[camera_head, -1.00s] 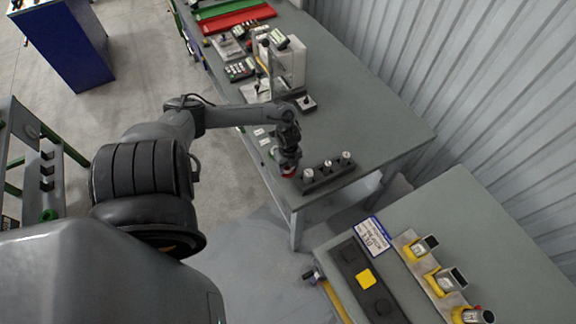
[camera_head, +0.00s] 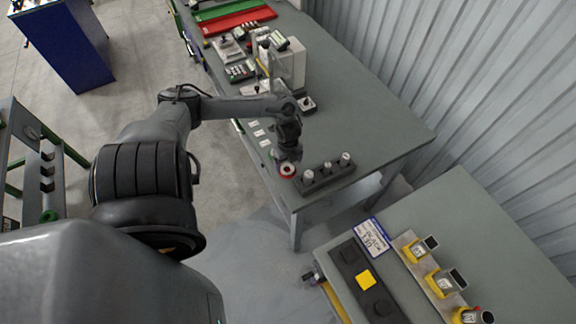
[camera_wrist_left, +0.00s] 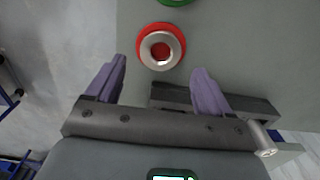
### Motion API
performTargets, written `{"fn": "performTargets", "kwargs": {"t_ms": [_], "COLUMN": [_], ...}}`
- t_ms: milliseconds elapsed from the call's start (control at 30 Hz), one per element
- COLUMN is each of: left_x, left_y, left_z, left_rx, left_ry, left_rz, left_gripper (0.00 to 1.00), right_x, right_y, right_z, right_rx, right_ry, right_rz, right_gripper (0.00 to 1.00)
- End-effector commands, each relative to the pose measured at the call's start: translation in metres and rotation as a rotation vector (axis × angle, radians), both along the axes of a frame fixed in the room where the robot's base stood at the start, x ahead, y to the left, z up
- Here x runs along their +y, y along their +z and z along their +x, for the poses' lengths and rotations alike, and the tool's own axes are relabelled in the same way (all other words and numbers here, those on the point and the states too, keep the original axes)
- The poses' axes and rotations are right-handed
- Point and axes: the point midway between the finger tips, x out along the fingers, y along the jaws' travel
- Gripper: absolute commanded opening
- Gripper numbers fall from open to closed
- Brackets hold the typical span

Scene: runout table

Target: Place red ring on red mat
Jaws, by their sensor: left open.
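The ring (camera_wrist_left: 149,55) has a bright silver face in the left wrist view. It lies on a round red mat (camera_wrist_left: 179,38) near the table's edge. Red shows around the ring and through its hole, so I cannot tell well how much red belongs to the ring itself. Ring and mat also show as a small red and white disc (camera_head: 287,171) in the head view. My left gripper (camera_wrist_left: 158,78) is open and empty, with its two purple fingers apart above and behind the ring. In the head view the left gripper (camera_head: 287,157) is just beyond the disc. My right gripper is not in view.
A dark rack (camera_head: 327,176) with several pale pegs stands close to the right of the ring. A green disc (camera_wrist_left: 174,2) lies beyond it. Instruments (camera_head: 286,62) stand farther back. A second table (camera_head: 470,220) holds yellow holders. The table's right side is clear.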

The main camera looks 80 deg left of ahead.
Motion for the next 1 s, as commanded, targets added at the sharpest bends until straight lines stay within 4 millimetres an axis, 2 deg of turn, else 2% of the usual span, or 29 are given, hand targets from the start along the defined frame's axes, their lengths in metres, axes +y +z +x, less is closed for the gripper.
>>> {"fn": "performTargets", "kwargs": {"t_ms": [33, 200, 433, 633, 1000], "left_x": [0.001, 0.001, 0.000, 0.000, 0.000], "left_y": [0.011, 0.042, 0.072, 0.081, 0.082], "left_z": [0.000, 0.000, -0.001, 0.000, 0.000], "left_rx": [0.000, 0.001, 0.001, 0.001, 0.000], "left_ry": [-0.005, -0.005, -0.002, -0.001, 0.000], "left_rz": [0.003, 0.004, 0.001, 0.001, 0.000], "left_gripper": [0.82, 0.82, 0.82, 0.82, 0.82], "right_x": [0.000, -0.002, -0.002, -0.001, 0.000], "right_y": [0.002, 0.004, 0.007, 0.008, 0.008], "right_z": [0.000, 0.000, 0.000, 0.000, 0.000], "right_rx": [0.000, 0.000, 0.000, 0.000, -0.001], "right_ry": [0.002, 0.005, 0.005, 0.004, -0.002], "right_rz": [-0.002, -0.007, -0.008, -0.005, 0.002], "right_gripper": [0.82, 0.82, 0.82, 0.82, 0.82]}}
